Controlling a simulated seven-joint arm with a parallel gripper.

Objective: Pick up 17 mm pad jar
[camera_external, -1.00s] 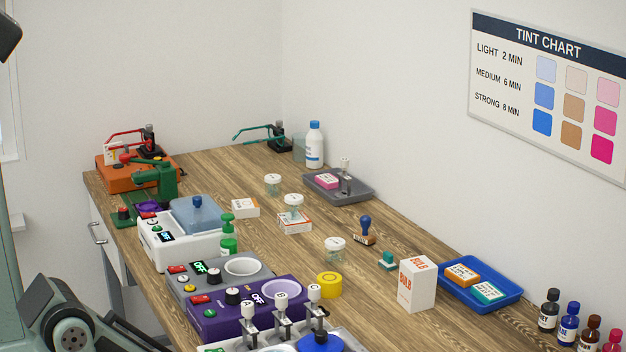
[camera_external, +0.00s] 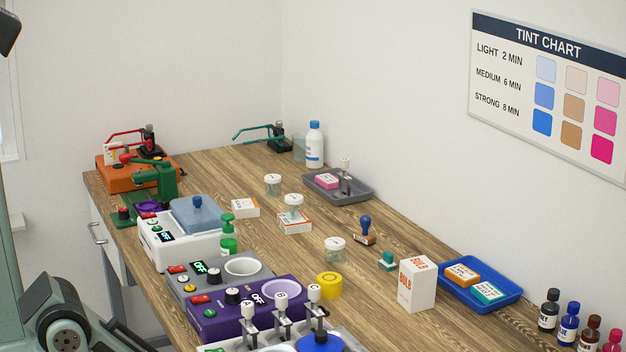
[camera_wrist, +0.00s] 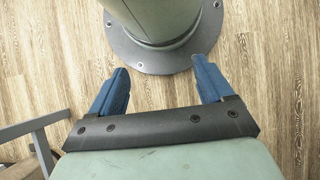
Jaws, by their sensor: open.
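Three small clear jars with white lids stand on the wooden bench in the external view. One jar (camera_external: 272,185) is at the back. A second jar (camera_external: 294,206) stands on a white and orange box (camera_external: 294,223). A third jar (camera_external: 335,250) stands nearer the front. The lid marks are too small to read, so I cannot tell which is the 17 mm pad jar. My gripper (camera_wrist: 159,64) shows in the wrist view with its two blue fingers wide apart and nothing between them. It is away from the jars, above the floor beside my own base.
The bench (camera_external: 395,253) has bare wood around the jars. A yellow ring (camera_external: 329,285), a bulb box (camera_external: 417,284), stamps and a green pump bottle (camera_external: 228,236) stand near. Grey and purple machines (camera_external: 245,308) line the left front. A blue tray (camera_external: 513,300) is at right.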

